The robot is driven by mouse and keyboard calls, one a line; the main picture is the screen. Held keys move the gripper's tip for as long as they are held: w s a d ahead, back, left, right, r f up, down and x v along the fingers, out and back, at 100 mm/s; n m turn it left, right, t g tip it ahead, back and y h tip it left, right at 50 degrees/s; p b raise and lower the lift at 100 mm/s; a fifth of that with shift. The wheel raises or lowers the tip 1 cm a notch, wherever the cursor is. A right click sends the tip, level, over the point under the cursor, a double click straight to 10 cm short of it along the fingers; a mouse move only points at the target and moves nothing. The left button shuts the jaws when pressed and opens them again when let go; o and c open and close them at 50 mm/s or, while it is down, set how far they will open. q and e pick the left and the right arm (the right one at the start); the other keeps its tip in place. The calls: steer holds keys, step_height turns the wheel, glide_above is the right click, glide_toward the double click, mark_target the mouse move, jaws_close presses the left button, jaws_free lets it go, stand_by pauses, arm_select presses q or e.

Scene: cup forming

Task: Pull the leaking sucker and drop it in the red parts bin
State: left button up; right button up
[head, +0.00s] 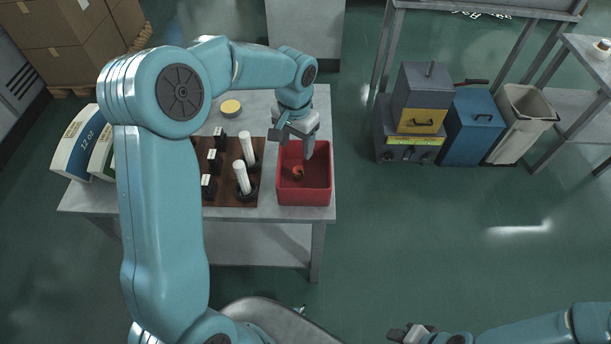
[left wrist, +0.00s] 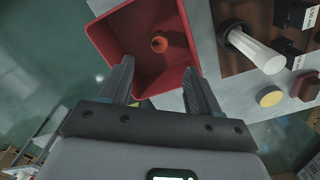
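The red parts bin (head: 305,197) stands at the right end of the grey table, and it fills the upper middle of the left wrist view (left wrist: 112,38). A small orange-red sucker (head: 298,174) lies inside on its floor; it also shows in the left wrist view (left wrist: 159,43). My left gripper (head: 296,143) is above the back of the bin, pointing down. Its fingers are apart with nothing between them (left wrist: 158,85). My right gripper (head: 425,336) is low at the bottom edge of the head view, far from the table; its finger opening is unclear.
A brown board (head: 222,200) left of the bin holds white posts (head: 242,178) and small black labelled blocks (head: 208,187). A yellow-topped disc (head: 231,108) sits behind it. Boxes (head: 90,140) stand at the table's left. Cabinets and a waste bin (head: 520,115) stand on the floor at right.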

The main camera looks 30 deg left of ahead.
arm_select(q)
steer(key=shift+w+a, duration=0.1)
step_height(320, 180, up, 16)
steer(key=shift+r+p, duration=0.15)
steer(key=shift+p, duration=0.2)
stand_by(0.5)
